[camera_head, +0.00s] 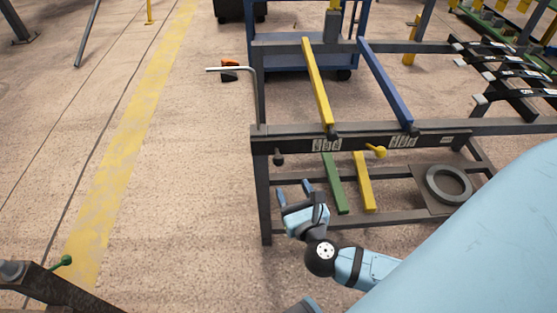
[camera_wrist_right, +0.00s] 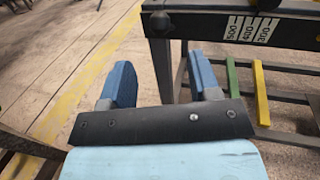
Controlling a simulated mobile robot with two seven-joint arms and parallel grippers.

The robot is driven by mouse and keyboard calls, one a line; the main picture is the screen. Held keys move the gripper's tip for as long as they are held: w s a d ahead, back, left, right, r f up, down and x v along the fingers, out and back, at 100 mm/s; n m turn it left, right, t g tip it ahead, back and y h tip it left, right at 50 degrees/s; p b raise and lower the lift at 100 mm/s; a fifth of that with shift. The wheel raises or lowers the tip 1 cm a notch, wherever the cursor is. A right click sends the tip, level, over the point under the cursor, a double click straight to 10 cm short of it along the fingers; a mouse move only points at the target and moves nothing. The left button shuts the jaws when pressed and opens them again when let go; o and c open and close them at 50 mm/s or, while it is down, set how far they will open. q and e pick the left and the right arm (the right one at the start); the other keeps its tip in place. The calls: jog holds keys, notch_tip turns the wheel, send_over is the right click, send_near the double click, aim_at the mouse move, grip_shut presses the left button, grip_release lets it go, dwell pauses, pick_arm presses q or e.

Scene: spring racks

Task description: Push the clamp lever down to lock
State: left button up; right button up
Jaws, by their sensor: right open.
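The rack (camera_head: 262,190) is a dark grey frame with a front beam marked by white number labels. A lever with a black knob (camera_head: 278,159) sits at the beam's left end, and its knob shows at the top of the right wrist view (camera_wrist_right: 160,21). A yellow-knobbed lever (camera_head: 377,151) sits further right on the beam. I cannot tell which is the clamp lever. My right gripper (camera_head: 294,192) is open and empty, below and slightly right of the black knob in the head view. Its two blue fingers (camera_wrist_right: 160,68) are apart, touching no lever. My left gripper is out of view.
Yellow (camera_head: 318,85) and blue (camera_head: 386,84) bars run back from the front beam. A grey ring (camera_head: 448,184) lies at the right. A green-knobbed dark part (camera_head: 62,262) stands bottom left.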

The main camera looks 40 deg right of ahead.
aim_at(280, 164)
jog(key=b+x, duration=0.1)
jog(key=x, duration=1)
jog(key=shift+f, duration=0.1)
grip_shut()
